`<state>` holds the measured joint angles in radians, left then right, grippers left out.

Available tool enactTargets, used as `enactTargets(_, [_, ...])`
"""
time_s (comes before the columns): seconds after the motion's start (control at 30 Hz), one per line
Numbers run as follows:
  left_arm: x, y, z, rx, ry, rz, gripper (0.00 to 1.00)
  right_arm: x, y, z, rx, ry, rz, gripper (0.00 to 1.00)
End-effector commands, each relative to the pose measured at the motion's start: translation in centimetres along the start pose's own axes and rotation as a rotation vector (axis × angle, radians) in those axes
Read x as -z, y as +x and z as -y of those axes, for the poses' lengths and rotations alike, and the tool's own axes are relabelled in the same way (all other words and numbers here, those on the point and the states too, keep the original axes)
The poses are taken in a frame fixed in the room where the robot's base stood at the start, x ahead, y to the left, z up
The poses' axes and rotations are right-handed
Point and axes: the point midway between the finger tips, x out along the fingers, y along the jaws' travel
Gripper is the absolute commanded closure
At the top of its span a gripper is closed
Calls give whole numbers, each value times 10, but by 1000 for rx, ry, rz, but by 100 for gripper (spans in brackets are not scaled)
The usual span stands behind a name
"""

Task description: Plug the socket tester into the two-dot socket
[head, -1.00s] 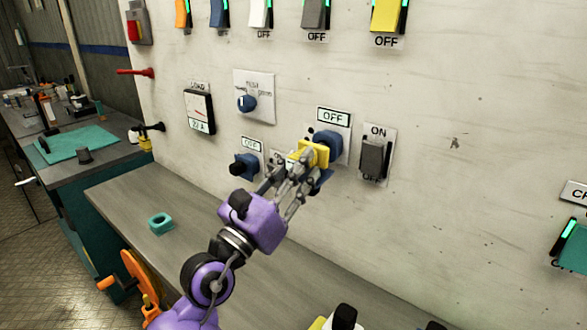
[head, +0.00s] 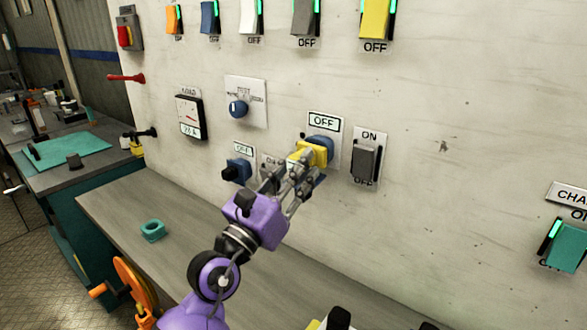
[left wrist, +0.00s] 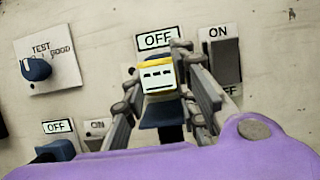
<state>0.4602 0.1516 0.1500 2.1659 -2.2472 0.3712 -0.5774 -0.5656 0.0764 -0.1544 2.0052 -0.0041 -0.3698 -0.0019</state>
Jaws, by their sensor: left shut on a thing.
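The socket tester is a small yellow block (head: 310,154), seen in the left wrist view as a yellow and white face (left wrist: 159,78) with dark slots. My left gripper (head: 296,168) is shut on it and holds it at the wall panel. A blue socket (head: 322,143) shows right behind the tester, under an OFF label (head: 324,121). The tester hides most of that socket, so I cannot tell whether they touch or whether it bears two dots. Another blue fitting (head: 238,171) sits lower left under its own OFF label. My right gripper is not in view.
A dark rocker switch (head: 365,161) marked ON is close right of the tester. A blue knob (head: 238,107) and a meter (head: 189,115) are to the left. A teal ring (head: 152,231) lies on the grey bench (head: 120,207) below.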

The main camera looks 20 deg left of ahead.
Motion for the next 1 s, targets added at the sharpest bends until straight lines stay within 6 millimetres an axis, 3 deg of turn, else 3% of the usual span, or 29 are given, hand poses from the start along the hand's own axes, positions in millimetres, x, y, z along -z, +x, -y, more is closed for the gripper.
enactTargets(0.13, [1,3,0,0,-1,1,100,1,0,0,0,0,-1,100])
enactTargets(0.17, [1,3,0,0,-1,1,70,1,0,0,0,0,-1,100])
enactTargets(0.3, [1,3,0,0,0,1,52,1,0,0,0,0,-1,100])
enactTargets(0.67, [2,-1,0,0,1,-1,52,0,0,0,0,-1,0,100])
enactTargets(0.77, [3,-12,-1,0,2,-4,52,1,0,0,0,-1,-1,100])
enactTargets(1.0, [2,-62,0,0,1,-6,52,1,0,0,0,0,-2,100])
